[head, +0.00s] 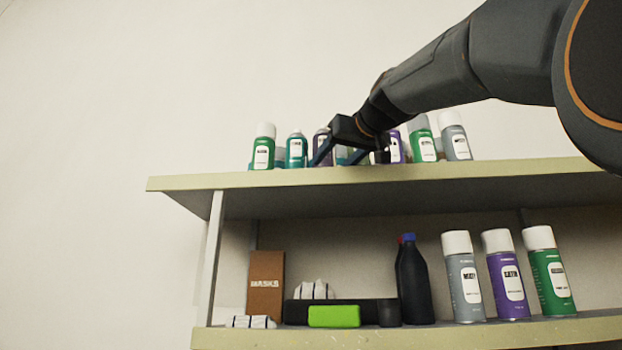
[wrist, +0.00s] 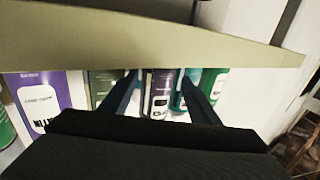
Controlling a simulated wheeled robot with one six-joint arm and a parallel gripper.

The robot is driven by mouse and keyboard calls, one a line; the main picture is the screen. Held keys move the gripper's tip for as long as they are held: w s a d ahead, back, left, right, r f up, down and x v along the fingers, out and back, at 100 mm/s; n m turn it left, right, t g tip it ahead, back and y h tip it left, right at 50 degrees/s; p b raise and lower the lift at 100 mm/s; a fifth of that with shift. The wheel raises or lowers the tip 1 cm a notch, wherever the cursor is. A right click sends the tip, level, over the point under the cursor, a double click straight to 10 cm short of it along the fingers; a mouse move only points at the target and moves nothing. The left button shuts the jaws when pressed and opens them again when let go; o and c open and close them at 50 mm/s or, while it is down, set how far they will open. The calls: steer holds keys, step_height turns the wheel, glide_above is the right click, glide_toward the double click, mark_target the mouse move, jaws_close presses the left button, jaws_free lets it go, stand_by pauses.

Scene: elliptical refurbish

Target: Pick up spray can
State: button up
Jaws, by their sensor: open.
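Several spray cans stand in a row on the top shelf, among them a green can (head: 263,150), a teal can (head: 296,152), a purple can (head: 396,150) and a grey can (head: 456,140). My gripper (head: 336,158) is open among them, partly hiding some cans. A dark purple can (head: 321,142) is by its left finger. In the wrist view my gripper (wrist: 158,92) has its fingers spread, with the dark purple can (wrist: 158,98) showing between them. A teal can (wrist: 179,103) is close to the right finger. Whether the fingers touch any can is unclear.
The top shelf edge (head: 400,173) also crosses the wrist view (wrist: 120,42). The lower shelf holds more spray cans (head: 505,285), a black bottle (head: 412,285), a brown masks box (head: 265,283) and a green block (head: 333,316). Neighbouring cans stand close on both sides.

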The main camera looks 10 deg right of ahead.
mark_target(329, 160)
steer(key=shift+w+r+p, duration=0.2)
steer(key=shift+w+p, duration=0.35)
steer(key=shift+w, duration=0.1)
steer(key=w, duration=0.1)
steer(key=w+p, duration=0.2)
steer(key=shift+w+a+r, duration=0.1)
steer(key=shift+w+a, duration=0.2)
steer(key=c, duration=0.8)
steer(key=shift+s+r, duration=0.1)
steer(key=shift+s+a+r+b, duration=0.1)
steer(key=shift+r+b, duration=0.25)
step_height(329, 160, up, 6)
steer(key=p, duration=0.1)
steer(key=s+a+b, duration=0.2)
steer(key=s, duration=0.4)
steer(key=s+a+b, duration=0.2)
steer(key=s, duration=0.4)
steer(key=s+a+b, duration=0.2)
steer(key=s, duration=0.4)
steer(key=shift+s, duration=0.35)
